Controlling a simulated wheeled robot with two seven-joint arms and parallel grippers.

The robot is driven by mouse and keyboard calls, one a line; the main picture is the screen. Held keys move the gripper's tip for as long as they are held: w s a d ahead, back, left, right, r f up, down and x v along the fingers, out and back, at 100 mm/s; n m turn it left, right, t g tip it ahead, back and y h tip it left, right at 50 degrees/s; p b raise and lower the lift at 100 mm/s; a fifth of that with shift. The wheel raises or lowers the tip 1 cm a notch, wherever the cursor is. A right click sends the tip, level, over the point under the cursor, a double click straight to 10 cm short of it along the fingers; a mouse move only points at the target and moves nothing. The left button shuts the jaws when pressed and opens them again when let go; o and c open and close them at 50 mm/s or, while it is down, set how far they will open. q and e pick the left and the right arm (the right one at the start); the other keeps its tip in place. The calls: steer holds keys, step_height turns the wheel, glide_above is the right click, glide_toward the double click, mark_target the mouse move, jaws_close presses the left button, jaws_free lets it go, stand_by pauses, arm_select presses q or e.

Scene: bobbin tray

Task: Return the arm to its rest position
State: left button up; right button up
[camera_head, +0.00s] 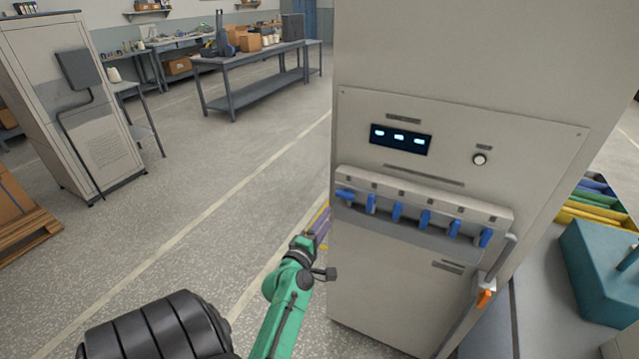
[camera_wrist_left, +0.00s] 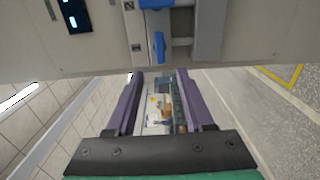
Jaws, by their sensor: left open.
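My left arm is green and comes in from the bottom of the head view. Its gripper (camera_head: 321,226) is beside the left edge of a tall beige cabinet (camera_head: 380,290), partly hidden by it. In the left wrist view the two purple fingers of the left gripper (camera_wrist_left: 159,82) stand apart with nothing between them. The cabinet with blue levers (camera_wrist_left: 159,47) is beyond the fingertips there. My right gripper is not in view.
The cabinet front has a row of several blue levers (camera_head: 397,212), a dark display (camera_head: 400,139) and an orange-ended handle (camera_head: 485,298). A teal block (camera_head: 600,270) is at the right. Open floor (camera_head: 220,210) lies left of the cabinet, before a workbench (camera_head: 250,65).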

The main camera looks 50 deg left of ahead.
arm_select(q)
steer(key=v, duration=0.3)
steer(key=shift+s+d, duration=0.1)
steer(key=shift+s, duration=0.15)
steer(key=s+d+f+m+g+h+b, duration=0.15)
steer(key=d+f+m, duration=0.25)
steer(key=f, duration=0.7)
steer(key=s+d+f+m+g+h, duration=0.2)
steer(key=d+f+m+g, duration=0.15)
steer(key=f, duration=0.65)
steer(key=s+d+f+m+g+h+b, duration=0.15)
steer(key=d+f+m, duration=0.3)
steer(key=f, duration=0.65)
steer(key=s+d+f+m+g+h, duration=0.2)
steer(key=s+d+f+m+g, duration=0.25)
steer(key=s+f, duration=0.6)
steer(key=s+a+f+m+g, duration=0.1)
steer(key=s+f+m, duration=0.3)
steer(key=s, duration=0.4)
steer(key=s+a+f+m+g+y+b, duration=0.1)
steer(key=s+f+m+g, duration=0.3)
steer(key=s, duration=0.4)
steer(key=shift+s+a, duration=0.3)
steer(key=shift+a, duration=0.1)
